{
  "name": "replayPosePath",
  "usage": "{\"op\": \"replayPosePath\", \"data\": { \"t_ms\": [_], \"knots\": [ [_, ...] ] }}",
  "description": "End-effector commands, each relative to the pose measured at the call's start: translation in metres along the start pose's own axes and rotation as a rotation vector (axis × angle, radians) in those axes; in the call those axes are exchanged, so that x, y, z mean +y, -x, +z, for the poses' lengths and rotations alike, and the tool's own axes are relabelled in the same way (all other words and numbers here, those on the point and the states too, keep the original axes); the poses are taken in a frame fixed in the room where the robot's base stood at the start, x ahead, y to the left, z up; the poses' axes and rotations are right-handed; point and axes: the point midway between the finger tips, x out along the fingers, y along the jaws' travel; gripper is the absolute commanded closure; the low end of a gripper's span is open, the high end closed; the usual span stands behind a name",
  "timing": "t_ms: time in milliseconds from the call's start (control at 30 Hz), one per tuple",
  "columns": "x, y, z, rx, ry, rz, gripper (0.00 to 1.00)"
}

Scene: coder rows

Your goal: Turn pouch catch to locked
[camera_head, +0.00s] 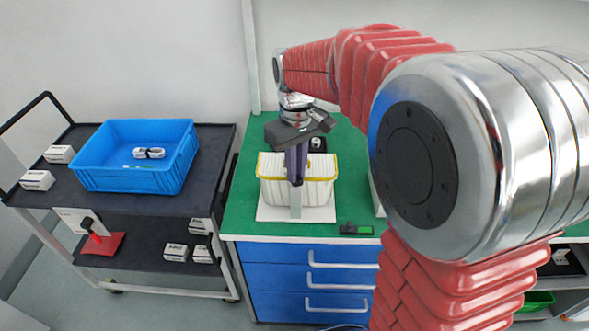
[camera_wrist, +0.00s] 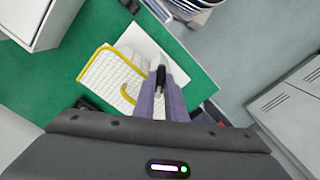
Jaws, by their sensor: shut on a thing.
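A white ribbed box-like pouch (camera_head: 321,190) with yellow edging stands on a pale base plate (camera_head: 268,213) on the green bench. It also shows in the wrist view (camera_wrist: 106,78), with its yellow edge and a curved yellow strip. My gripper (camera_head: 296,180) points down in front of the pouch, its purple fingers shut on a small dark piece, which I take as the catch (camera_wrist: 161,74). My gripper (camera_wrist: 162,80) hides part of the catch, so its turned position cannot be told. A pale upright post (camera_head: 295,205) shows just below the fingertips.
A dark cart (camera_head: 60,188) at left carries a blue crate (camera_head: 127,178) and white boxes (camera_head: 37,180). My arm covers the right side. Green bench surface (camera_head: 243,190) is bare left of the pouch.

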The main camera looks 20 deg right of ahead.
Motion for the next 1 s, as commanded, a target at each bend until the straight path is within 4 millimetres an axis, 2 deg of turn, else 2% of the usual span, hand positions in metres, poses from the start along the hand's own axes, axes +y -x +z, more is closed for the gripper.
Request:
{"op": "replayPosePath", "data": {
  "t_ms": [600, 1000],
  "knots": [
    [0.0015, 0.0021, -0.0022, 0.009, -0.531, 0.001, 1.00],
    [0.0015, 0.0023, -0.0024, 0.010, -0.648, 0.000, 1.00]
  ]
}}
